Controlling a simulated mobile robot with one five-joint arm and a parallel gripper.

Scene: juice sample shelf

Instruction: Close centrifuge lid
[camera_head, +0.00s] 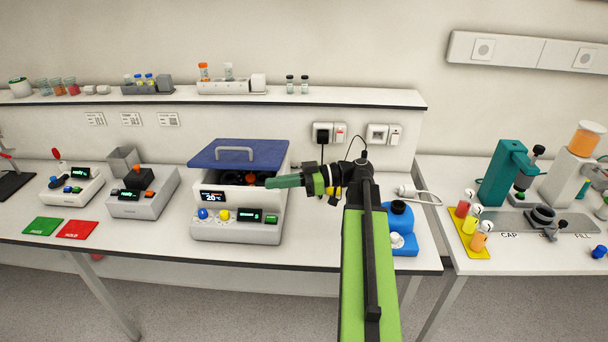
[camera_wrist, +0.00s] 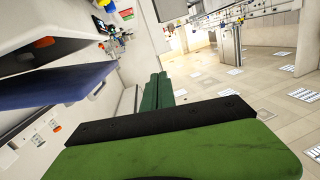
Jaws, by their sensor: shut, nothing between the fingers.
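The centrifuge (camera_head: 238,212) is a white box with knobs and small displays on its front, standing on the bench. Its blue lid (camera_head: 238,154) with a grey handle is raised above the body, and a dark opening with an orange part shows beneath it. In the wrist view the blue lid (camera_wrist: 55,85) is at the left, seen nearly edge-on. My gripper (camera_head: 268,184) has green fingers pressed together, pointing left at the right front of the opening, below the lid. In the wrist view the fingers (camera_wrist: 158,88) are side by side and hold nothing. I cannot tell whether they touch the centrifuge.
A shelf (camera_head: 330,98) with sample racks runs behind. A gap separates the right bench (camera_head: 470,262).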

